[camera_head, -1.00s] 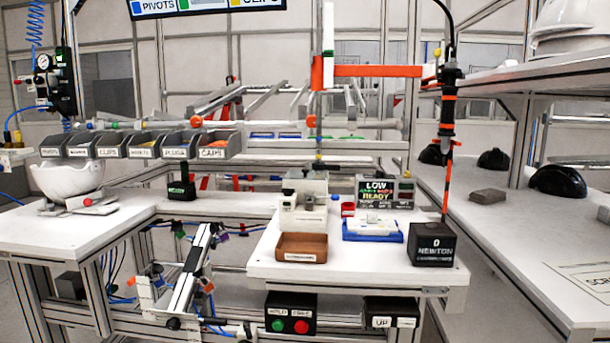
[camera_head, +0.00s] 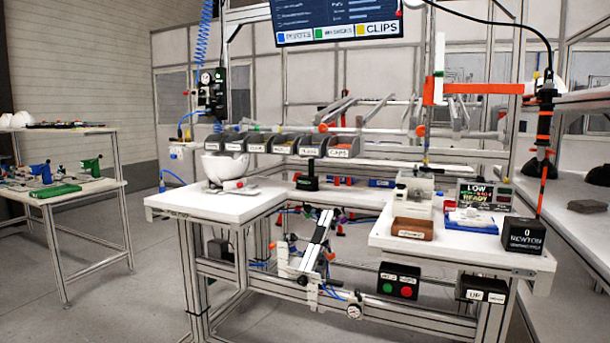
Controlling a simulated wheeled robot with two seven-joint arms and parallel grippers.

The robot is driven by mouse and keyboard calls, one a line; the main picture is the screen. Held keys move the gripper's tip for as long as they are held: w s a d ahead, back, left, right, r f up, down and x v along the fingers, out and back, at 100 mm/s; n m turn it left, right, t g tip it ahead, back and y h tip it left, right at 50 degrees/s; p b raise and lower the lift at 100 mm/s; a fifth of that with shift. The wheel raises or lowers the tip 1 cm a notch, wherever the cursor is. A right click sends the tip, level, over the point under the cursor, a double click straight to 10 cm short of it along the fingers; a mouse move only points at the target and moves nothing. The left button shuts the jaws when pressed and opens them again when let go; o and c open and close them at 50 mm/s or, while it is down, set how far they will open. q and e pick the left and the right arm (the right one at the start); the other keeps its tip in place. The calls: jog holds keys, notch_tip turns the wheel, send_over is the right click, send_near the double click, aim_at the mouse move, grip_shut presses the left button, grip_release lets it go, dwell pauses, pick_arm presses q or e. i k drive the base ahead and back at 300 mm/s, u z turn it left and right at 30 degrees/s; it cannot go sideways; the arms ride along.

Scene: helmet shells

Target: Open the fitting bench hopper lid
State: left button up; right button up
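The fitting bench (camera_head: 232,206) stands ahead, with a white top in a left and a right section. A small white and grey machine (camera_head: 414,186) stands on the right section, behind a brown tray (camera_head: 412,229). I cannot tell which part is the hopper or its lid at this size. A row of grey labelled bins (camera_head: 312,146) hangs above the back of the bench, and their tops look open. Neither of my grippers is in view.
A white helmet shell (camera_head: 226,168) sits on the left section. A black block (camera_head: 523,235) stands at the right front corner. A side table (camera_head: 95,188) with tools stands at far left. The floor (camera_head: 125,315) between it and the bench is clear. A shelf (camera_head: 580,232) runs along the right.

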aim_at(403, 173)
jog(key=u, duration=2.7)
jog(key=i, duration=0.3)
jog(key=z, duration=1.4)
jog(key=i, duration=1.3)
jog(key=z, duration=1.4)
jog(key=i, duration=0.8)
jog(key=z, duration=0.8)
